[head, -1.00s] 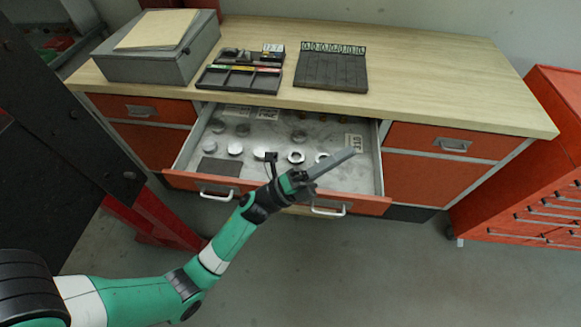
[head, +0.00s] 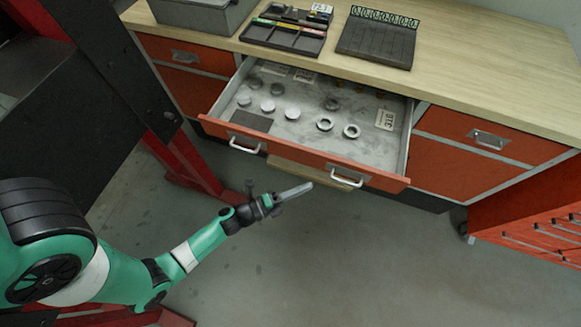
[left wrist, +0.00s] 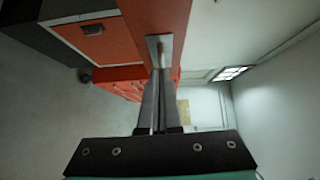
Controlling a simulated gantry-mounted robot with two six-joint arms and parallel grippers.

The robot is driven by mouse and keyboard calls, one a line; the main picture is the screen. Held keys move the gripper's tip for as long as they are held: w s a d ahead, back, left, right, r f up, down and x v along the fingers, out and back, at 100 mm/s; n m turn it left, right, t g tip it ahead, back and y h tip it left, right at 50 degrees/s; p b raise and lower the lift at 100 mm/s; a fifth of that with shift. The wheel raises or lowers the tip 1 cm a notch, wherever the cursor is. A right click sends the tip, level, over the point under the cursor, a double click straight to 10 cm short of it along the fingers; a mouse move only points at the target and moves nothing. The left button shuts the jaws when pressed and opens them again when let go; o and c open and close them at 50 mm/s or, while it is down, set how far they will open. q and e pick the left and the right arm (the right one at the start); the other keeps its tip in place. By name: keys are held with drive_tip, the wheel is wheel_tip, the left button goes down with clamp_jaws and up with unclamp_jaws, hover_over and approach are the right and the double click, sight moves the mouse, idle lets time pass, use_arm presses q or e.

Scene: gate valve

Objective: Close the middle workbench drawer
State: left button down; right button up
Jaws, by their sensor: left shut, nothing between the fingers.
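The middle workbench drawer (head: 300,146) is pulled out, with an orange front and two silver handles. Its right handle (head: 347,177) and left handle (head: 244,145) are on the front face. Inside lie several round metal parts and paper labels. My left gripper (head: 298,190) is shut and empty, in front of the drawer front and below its top edge, left of the right handle. In the left wrist view the shut fingers (left wrist: 160,100) point toward an orange front with a silver handle (left wrist: 155,48); whether they touch it I cannot tell. My right gripper is out of view.
The wooden workbench top (head: 470,80) holds a grey box (head: 200,14), a black parts tray (head: 285,35) and a dark ribbed case (head: 375,42). Shut drawers flank the open one. A red cabinet (head: 530,220) stands at right. Floor in front is free.

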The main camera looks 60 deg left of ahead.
use_arm(q)
drive_tip(key=w, duration=0.2)
drive_tip(key=w+a, duration=0.1)
drive_tip(key=w, duration=0.2)
drive_tip(key=shift+w+a, duration=0.75)
drive_tip(key=shift+a, duration=0.05)
